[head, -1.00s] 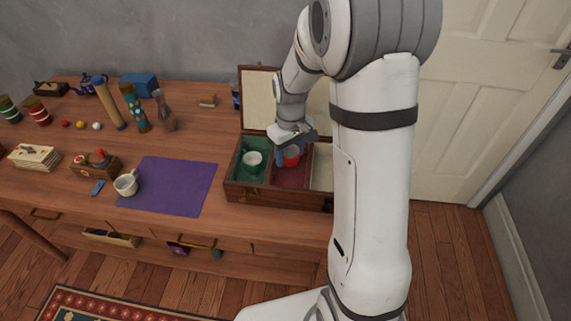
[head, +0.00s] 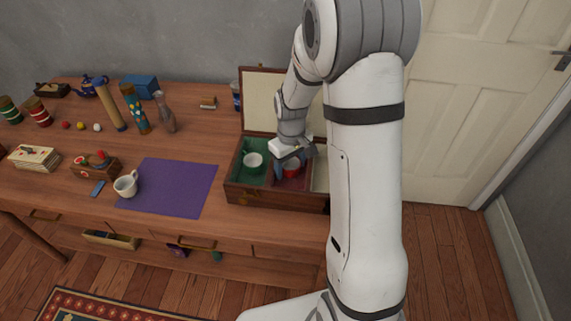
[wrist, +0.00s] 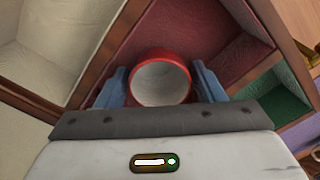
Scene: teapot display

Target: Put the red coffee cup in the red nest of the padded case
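The red coffee cup (head: 291,170) is upright, low in the red nest (head: 290,184) of the padded case (head: 275,200). The wrist view shows the cup's red rim and pale inside (wrist: 161,80), with red padding around its far side. My gripper (head: 291,163) has its two blue fingers (wrist: 161,85) on opposite sides of the cup, against its wall. Whether the cup's base touches the nest floor is hidden.
A green cup (head: 252,160) stands in the green nest to the left. A cream compartment (wrist: 50,45) is on the other side. The raised lid (head: 262,100) stands behind. A purple mat (head: 175,190) and white mug (head: 126,185) lie left of the case.

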